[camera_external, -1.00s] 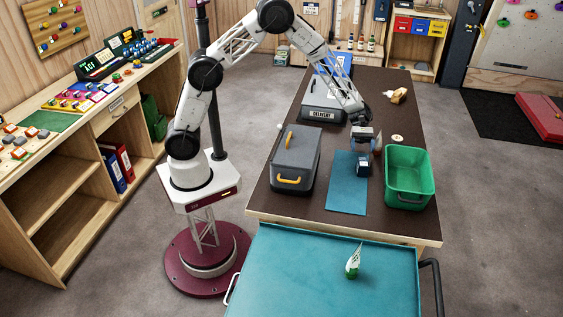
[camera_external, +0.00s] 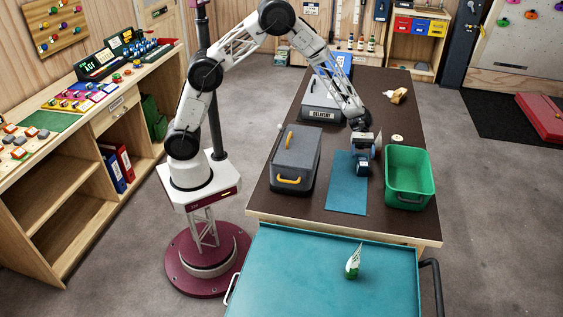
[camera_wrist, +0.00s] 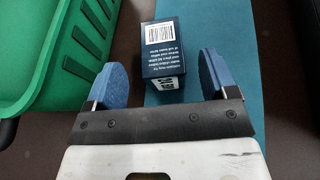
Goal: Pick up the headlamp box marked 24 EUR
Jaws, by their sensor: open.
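A small dark box (camera_external: 362,169) with a white label stands on the teal mat (camera_external: 346,190). In the wrist view the box (camera_wrist: 162,50) shows a barcode and small print on its top and large white characters on its near side. I cannot read a price on it. My gripper (camera_external: 367,153) is over the mat at the box. In the wrist view my gripper (camera_wrist: 163,75) is open, with one blue finger at each side of the box and gaps on both sides. Nothing is held.
A green basket (camera_external: 388,203) stands close to the right of the mat. A grey case (camera_external: 298,152) with yellow handles stands to the left. A DELIVERY box (camera_external: 320,108) is behind. A teal cart (camera_external: 300,275) with a small green-white item is in front.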

